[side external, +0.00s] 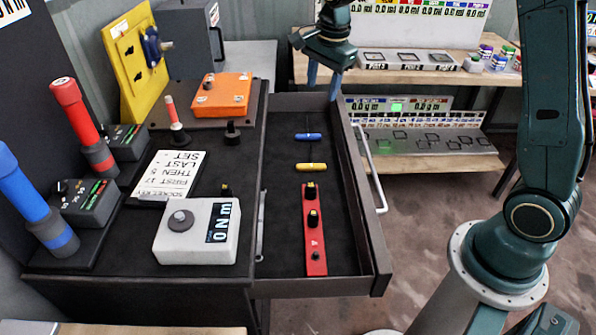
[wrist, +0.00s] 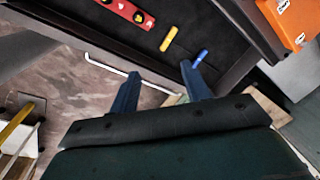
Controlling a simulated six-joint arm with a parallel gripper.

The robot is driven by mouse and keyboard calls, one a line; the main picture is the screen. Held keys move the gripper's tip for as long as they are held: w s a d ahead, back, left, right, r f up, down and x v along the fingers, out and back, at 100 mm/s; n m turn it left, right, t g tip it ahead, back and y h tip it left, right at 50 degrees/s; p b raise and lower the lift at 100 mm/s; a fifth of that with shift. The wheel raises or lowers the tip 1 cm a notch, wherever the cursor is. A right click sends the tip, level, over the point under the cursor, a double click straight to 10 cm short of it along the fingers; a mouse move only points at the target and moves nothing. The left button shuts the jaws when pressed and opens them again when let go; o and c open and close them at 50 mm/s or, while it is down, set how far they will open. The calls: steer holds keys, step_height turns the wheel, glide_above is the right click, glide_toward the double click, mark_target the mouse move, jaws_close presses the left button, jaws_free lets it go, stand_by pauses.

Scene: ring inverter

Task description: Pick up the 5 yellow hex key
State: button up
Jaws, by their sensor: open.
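The yellow hex key (side external: 311,167) lies in the open drawer, its yellow handle running left to right with a thin dark shaft. It also shows in the wrist view (wrist: 169,38), ahead of the fingers near the drawer's edge. A blue-handled key (side external: 308,136) lies just behind it, and shows in the wrist view (wrist: 200,58) near the right fingertip. My gripper (side external: 324,82) is open and empty, above the back of the drawer and apart from both keys. Its two blue fingers (wrist: 160,82) are spread wide in the wrist view.
The drawer (side external: 345,215) has raised walls and a white handle (side external: 372,175) on its right side. A red rail (side external: 314,235) with dark knobs lies at its front. The bench at left holds an orange box (side external: 222,95) and a white meter box (side external: 196,233). Shelves stand at the back right.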

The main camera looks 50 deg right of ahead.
steer(key=w+d+f+m, duration=0.2)
steer(key=w+f+m, duration=0.25)
steer(key=f, duration=0.35)
steer(key=m+g, duration=0.2)
steer(key=m, duration=0.3)
glide_above(305, 165)
step_height(305, 165, down, 10)
steer(key=shift+s+r+n, duration=0.1)
steer(key=shift+r+n, duration=0.1)
steer(key=shift+n, duration=0.05)
steer(key=shift+f, duration=0.15)
steer(key=shift+f, duration=4.15)
steer(key=shift+f, duration=2.6)
